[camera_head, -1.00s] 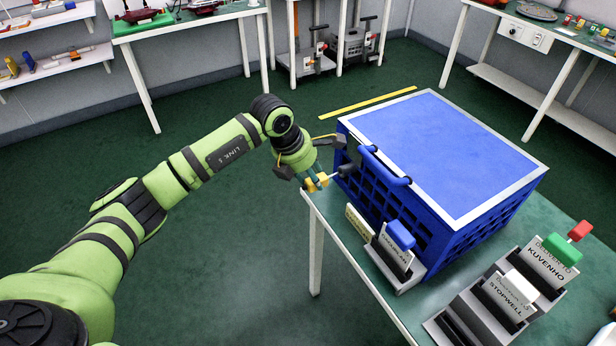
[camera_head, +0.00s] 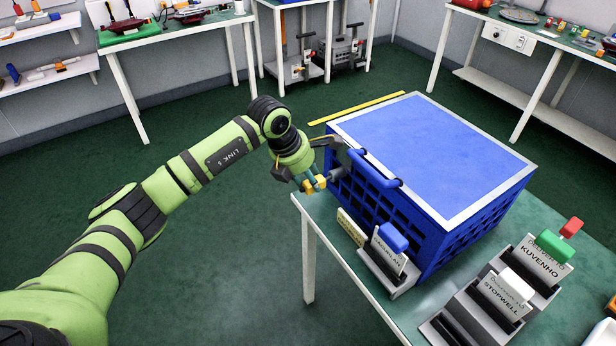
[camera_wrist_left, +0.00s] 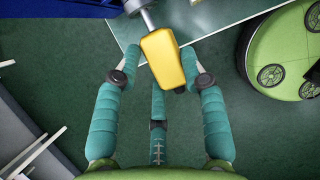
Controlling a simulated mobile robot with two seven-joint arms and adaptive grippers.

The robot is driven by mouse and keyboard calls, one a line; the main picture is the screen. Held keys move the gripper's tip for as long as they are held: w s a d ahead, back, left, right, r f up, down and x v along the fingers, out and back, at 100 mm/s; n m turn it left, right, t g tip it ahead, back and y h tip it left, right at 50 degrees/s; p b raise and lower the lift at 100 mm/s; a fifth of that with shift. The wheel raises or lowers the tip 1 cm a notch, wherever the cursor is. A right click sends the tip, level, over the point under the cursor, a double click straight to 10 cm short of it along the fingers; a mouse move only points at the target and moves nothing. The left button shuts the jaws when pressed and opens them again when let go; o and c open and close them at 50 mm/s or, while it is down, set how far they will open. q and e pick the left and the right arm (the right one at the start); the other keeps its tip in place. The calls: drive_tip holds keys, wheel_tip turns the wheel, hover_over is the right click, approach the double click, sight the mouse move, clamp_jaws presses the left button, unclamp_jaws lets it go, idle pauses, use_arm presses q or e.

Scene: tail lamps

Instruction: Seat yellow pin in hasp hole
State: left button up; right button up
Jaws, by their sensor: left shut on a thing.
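The yellow pin (camera_head: 319,183) is held by its yellow handle in my left gripper (camera_head: 312,184), at the near left end of the blue crate (camera_head: 425,155). In the left wrist view the yellow pin (camera_wrist_left: 163,58) sits between the teal fingers (camera_wrist_left: 162,82), which are shut on it. Its metal shaft points up the picture to a grey round part (camera_wrist_left: 134,6). In the head view a dark grey part (camera_head: 337,174) on the crate's side is right in front of the pin. The hasp hole is hidden, so I cannot tell whether the shaft is inside it. My right gripper is not in view.
The crate stands on a green-topped table (camera_head: 345,290), with a blue handle bar (camera_head: 375,170) beside the gripper. Labelled holders with a blue tag (camera_head: 393,238), a white tag (camera_head: 516,284) and a green tag (camera_head: 555,246) stand in front. Open floor lies left of the table.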

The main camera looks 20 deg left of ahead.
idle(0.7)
use_arm(q)
drive_tip(key=shift+w+d+b, duration=0.15)
drive_tip(key=shift+b, duration=0.25)
drive_tip(key=shift+w+d+b, duration=0.35)
drive_tip(key=shift+w+d, duration=0.1)
drive_tip(key=shift+w, duration=0.1)
drive_tip(key=o, duration=1.2)
drive_tip(key=shift+o, duration=0.2)
